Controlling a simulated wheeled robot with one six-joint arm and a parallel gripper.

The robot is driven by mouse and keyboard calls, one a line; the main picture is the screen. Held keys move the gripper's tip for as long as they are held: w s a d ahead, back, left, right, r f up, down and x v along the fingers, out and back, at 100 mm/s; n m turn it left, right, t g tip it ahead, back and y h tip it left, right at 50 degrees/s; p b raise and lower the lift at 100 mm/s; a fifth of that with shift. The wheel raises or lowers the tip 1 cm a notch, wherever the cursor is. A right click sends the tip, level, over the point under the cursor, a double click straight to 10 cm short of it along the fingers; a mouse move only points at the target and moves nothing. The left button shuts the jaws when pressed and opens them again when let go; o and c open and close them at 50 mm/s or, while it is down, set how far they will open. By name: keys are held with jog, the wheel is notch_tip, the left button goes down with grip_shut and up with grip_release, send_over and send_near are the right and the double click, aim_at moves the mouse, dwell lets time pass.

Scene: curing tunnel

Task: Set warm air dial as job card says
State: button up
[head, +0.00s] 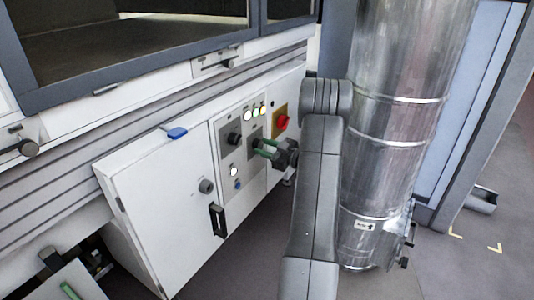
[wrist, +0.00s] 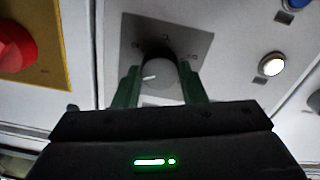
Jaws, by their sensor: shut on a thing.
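The dial (wrist: 158,75) shows in the wrist view as a round grey knob with a white pointer line, on a grey square plate (wrist: 190,38) with small marks too blurred to read. My gripper (wrist: 160,88) has its green fingers on either side of the dial, shut on it. In the head view my gripper (head: 261,147) reaches the grey control panel (head: 226,152) from the right, and its fingers hide much of that dial. A second black dial (head: 234,139) sits to its left on the panel. I cannot make out a job card.
A red knob on a yellow plate (head: 280,122) is close to the right of my gripper. Lit buttons (head: 248,115) sit above it. A white cabinet door with a black handle (head: 217,220) is below left. A large metal duct (head: 395,140) stands right of my arm.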

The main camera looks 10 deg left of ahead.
dwell(0.3)
jog(key=o, duration=1)
jog(key=p+v, duration=0.3)
jog(key=v, duration=1.1)
jog(key=shift+s+d+p, duration=0.15)
jog(key=shift+d+p, duration=0.1)
jog(key=shift+p, duration=0.05)
